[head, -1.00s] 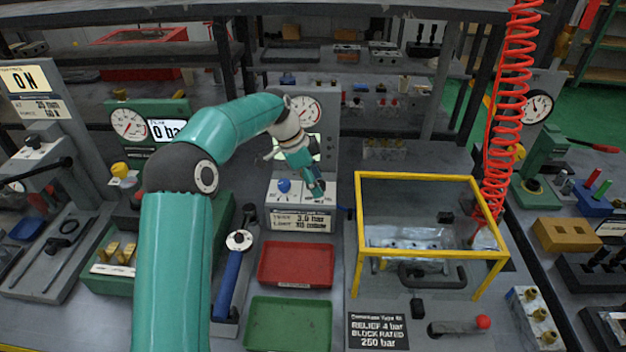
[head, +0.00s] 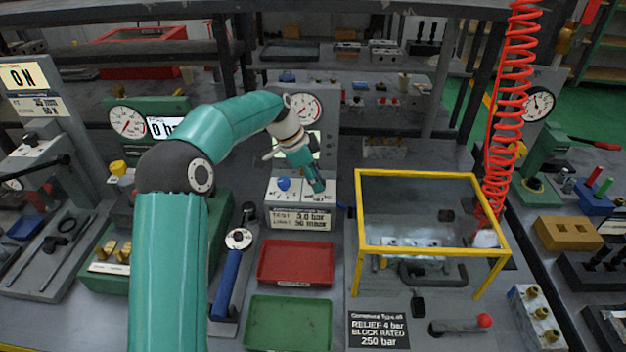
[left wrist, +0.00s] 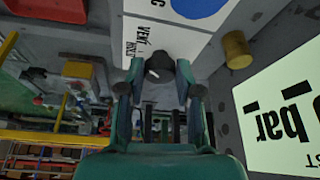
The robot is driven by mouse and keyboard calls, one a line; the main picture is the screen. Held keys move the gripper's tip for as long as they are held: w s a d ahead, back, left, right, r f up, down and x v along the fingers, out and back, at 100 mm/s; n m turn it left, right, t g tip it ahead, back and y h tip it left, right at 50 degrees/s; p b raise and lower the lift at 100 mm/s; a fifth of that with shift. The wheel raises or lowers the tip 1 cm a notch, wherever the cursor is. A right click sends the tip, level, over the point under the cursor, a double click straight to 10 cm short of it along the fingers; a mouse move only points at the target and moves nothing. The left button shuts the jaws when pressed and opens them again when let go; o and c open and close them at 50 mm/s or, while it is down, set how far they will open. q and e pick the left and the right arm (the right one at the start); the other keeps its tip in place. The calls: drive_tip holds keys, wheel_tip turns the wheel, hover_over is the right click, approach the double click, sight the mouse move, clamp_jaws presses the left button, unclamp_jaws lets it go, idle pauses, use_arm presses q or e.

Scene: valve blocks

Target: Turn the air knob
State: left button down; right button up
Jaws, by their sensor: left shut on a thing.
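A pale control box (head: 300,196) stands at the centre of the bench in the head view, with a blue knob (head: 284,183) on its top left. My left gripper (head: 318,188) reaches down over the right part of the box. In the left wrist view, its fingers (left wrist: 160,82) are closed on a small dark knob (left wrist: 159,66) beside VENT and HOLD lettering. Part of the blue knob (left wrist: 197,4) shows at the top of that view. In the head view the dark knob is hidden by the gripper. My right gripper is not in view.
A gauge (head: 304,107) stands behind the box. A red tray (head: 296,262) and a green tray (head: 289,322) lie in front. A yellow-framed enclosure (head: 432,252) and a coiled red hose (head: 508,110) are to the right. A brass post (left wrist: 237,50) stands near my fingers.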

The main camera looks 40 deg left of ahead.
use_arm(q)
drive_tip(key=n+b, duration=0.2)
drive_tip(key=n, duration=0.1)
drive_tip(key=shift+s+d+f+t+y, duration=0.15)
drive_tip(key=shift+d+t+y, duration=0.05)
drive_tip(key=shift+t+y, duration=0.2)
drive_tip(key=n+y+b, duration=0.1)
drive_tip(key=n, duration=0.2)
drive_tip(key=shift+d+n, duration=0.15)
drive_tip(key=shift+n, duration=0.15)
drive_tip(key=n, duration=0.1)
drive_tip(key=n+y+b, duration=0.1)
drive_tip(key=n, duration=0.1)
drive_tip(key=n+y, duration=0.1)
drive_tip(key=n, duration=0.1)
drive_tip(key=shift+d, duration=0.25)
drive_tip(key=shift+d+n+y+b, duration=0.1)
drive_tip(key=shift+n+y+b, duration=0.85)
drive_tip(key=shift+n, duration=1.75)
drive_tip(key=c, duration=0.8)
unclamp_jaws()
drive_tip(key=shift+o, duration=0.2)
drive_tip(key=shift+r, duration=0.2)
